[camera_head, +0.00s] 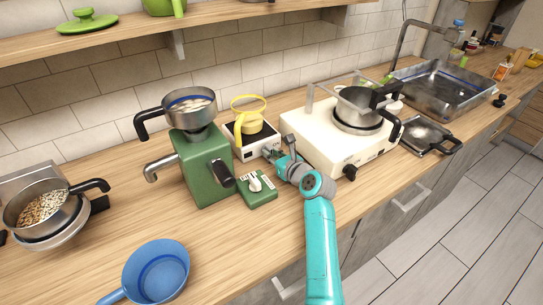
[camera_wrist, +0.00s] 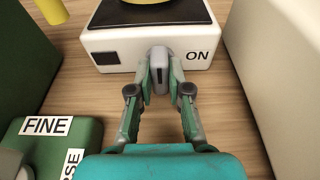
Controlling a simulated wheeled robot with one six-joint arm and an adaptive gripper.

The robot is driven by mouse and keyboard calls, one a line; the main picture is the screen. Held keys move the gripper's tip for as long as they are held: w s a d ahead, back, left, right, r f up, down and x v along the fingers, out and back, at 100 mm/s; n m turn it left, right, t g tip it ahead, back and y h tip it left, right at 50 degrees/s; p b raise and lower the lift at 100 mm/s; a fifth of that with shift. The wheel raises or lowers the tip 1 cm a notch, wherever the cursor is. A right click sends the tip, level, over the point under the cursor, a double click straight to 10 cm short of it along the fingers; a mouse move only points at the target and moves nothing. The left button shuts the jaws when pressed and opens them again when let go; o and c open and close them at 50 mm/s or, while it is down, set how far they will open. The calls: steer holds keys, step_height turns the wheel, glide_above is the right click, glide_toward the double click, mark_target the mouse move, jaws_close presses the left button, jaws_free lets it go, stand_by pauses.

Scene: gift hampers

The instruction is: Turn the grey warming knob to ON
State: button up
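The white warmer (camera_head: 238,150) stands on the counter with a yellow pot (camera_head: 251,125) on top. In the wrist view the warmer (camera_wrist: 125,45) shows its front face, with the word ON right of the knob and a black square at left. The grey warming knob (camera_wrist: 159,75) stands upright, not pointing at ON. My gripper (camera_wrist: 160,68) has one finger on each side of the knob, close against it. In the head view my gripper (camera_head: 273,153) is at the warmer's front right, and the knob is hidden there.
A white stove (camera_head: 310,130) with a pot stands close on the right. A blue pan (camera_head: 157,270) lies at front left.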

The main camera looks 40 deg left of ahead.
steer(key=m+g, duration=0.1)
steer(key=m, duration=0.2)
steer(key=shift+y, duration=0.4)
steer(key=shift+w, duration=0.1)
